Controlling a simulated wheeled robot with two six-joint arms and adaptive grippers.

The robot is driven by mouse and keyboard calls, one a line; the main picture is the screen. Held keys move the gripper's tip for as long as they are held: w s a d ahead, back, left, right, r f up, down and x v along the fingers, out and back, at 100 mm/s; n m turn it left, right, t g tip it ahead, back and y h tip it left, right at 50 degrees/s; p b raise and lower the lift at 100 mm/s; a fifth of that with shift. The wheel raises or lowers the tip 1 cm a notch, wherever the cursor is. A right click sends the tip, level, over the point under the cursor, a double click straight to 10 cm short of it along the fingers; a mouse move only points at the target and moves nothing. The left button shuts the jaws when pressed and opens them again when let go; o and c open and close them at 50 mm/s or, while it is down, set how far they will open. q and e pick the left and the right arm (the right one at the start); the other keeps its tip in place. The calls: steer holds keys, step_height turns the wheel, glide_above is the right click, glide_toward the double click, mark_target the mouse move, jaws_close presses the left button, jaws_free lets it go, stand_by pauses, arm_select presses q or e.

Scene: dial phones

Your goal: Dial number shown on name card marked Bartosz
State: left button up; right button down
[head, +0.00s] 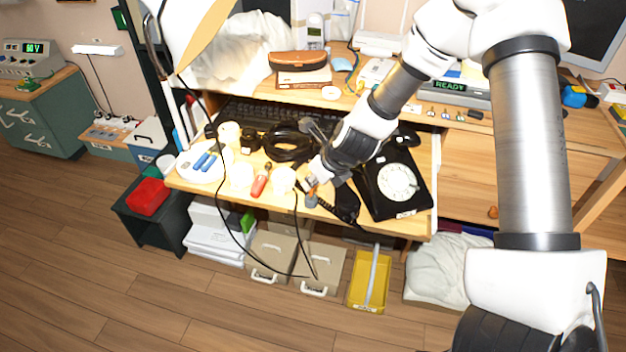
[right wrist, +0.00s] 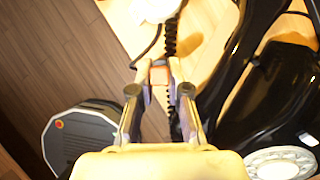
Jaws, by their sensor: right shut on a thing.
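A black rotary phone (head: 408,172) with a white dial (head: 398,181) stands on the desk's front right; its dial (right wrist: 280,163) also shows in the right wrist view. A black handset (head: 345,205) appears to lie off the phone, to its left. My right gripper (head: 313,186) is left of the phone, low over the desk's front edge. In the right wrist view its fingertips (right wrist: 161,66) are close together on a small orange-brown thing (right wrist: 160,77), beside a black coiled cord (right wrist: 171,35). I cannot read any name card. My left gripper is not in view.
White round things (head: 284,180), a red-handled tool (head: 260,181) and a white plate (head: 202,164) with blue items crowd the desk left of my gripper. A keyboard (head: 262,112) lies behind. Drawers (head: 272,255) and a yellow tray (head: 369,282) are below.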

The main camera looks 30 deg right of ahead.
stand_by(0.8)
steer(key=shift+f+b, duration=1.3)
steer(key=shift+b, duration=0.2)
steer(key=shift+r, duration=0.1)
steer(key=c, duration=1.1)
jaws_free()
steer(key=shift+o, duration=0.2)
steer(key=shift+r, duration=0.1)
steer(key=v, duration=1.1)
steer(key=shift+s+r, duration=0.25)
steer(key=shift+r, duration=0.05)
